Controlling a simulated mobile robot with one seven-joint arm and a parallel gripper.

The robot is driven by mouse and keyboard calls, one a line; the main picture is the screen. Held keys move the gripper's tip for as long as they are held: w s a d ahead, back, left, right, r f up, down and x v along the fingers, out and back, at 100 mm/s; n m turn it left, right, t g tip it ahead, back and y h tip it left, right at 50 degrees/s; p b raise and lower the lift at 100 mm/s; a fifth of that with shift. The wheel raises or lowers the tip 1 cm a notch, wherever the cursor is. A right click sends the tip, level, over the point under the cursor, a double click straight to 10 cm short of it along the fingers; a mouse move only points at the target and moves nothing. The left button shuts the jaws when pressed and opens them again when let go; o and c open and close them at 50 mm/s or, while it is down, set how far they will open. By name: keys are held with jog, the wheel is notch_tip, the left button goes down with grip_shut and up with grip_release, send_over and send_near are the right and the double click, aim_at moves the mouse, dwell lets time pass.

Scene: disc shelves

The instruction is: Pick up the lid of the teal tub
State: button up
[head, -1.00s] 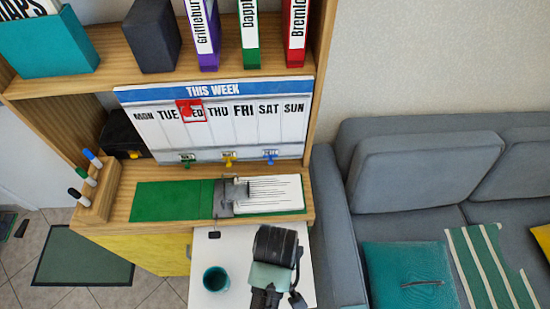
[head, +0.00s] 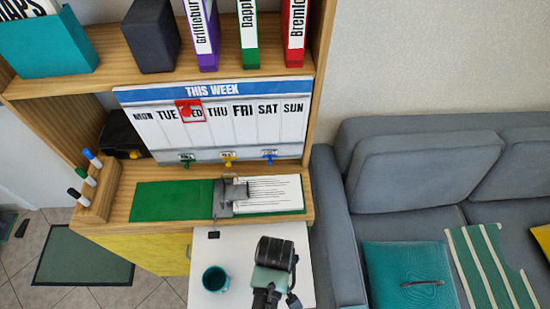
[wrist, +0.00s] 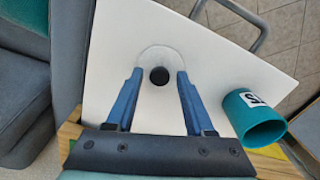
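The teal tub (head: 215,279) stands on a white tabletop, left of my arm; it looks open at the top. In the wrist view the tub (wrist: 253,122) is at the right and bears a white label. The lid (wrist: 160,77) shows in the wrist view as a pale, thin disc with a round black knob. It appears to lie flat on the white top, apart from the tub. My gripper (wrist: 160,70) is open, its two blue fingers on either side of the knob with gaps at both sides. In the head view my arm hides the lid.
The white tabletop (head: 205,256) is mostly clear, with a small dark item (head: 213,235) near its back edge. A wooden shelf with a green ring binder (head: 172,200) and a week board (head: 225,125) stands behind. A grey sofa (head: 330,200) is close on the right.

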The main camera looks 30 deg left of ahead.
grip_shut()
